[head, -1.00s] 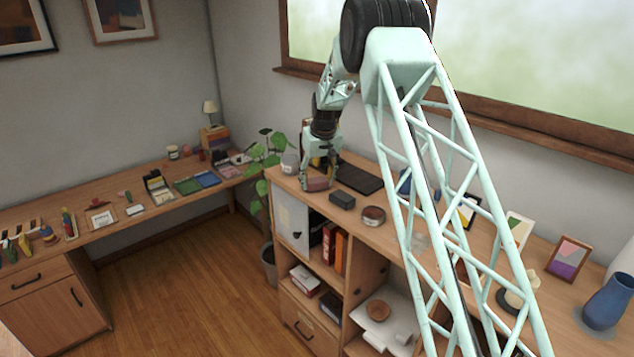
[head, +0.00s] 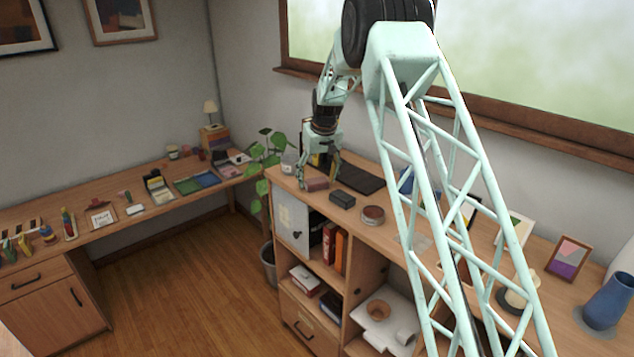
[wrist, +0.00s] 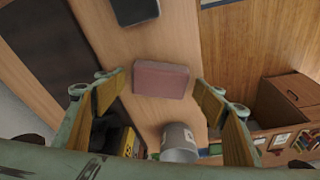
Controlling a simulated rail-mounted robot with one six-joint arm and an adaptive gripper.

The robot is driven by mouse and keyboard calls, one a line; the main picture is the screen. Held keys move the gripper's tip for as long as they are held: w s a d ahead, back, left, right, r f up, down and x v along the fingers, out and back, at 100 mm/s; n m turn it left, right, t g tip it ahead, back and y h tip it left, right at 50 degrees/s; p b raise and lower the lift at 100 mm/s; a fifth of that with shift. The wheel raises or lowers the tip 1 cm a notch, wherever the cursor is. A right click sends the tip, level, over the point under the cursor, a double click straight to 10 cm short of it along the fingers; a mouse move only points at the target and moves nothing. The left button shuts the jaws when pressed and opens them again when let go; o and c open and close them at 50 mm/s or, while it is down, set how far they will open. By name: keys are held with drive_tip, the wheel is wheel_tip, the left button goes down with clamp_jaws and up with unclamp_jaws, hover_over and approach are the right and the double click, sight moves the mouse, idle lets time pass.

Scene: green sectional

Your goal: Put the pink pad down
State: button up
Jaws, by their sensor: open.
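The pink pad (wrist: 161,79) is a small block lying flat on the wooden top of the shelf unit (head: 402,232). In the head view the pad (head: 316,184) is near the left end of that top. My gripper (wrist: 160,90) is open, with its two fingers apart on either side of the pad in the wrist view. There is a gap between the pad and each finger. In the head view my gripper (head: 319,182) is just over the pad.
A dark box (head: 342,200) and a round tin (head: 373,214) stand to the right of the pad. A black mat (head: 361,179) lies behind. A grey cup (wrist: 179,142) and a yellow-black object (wrist: 129,142) are close by in the wrist view. The top's front edge is near.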

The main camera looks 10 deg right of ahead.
drive_tip(key=b+v, duration=0.1)
drive_tip(key=v, duration=0.9)
drive_tip(key=shift+r, duration=0.35)
drive_tip(key=shift+r, duration=0.1)
idle(0.5)
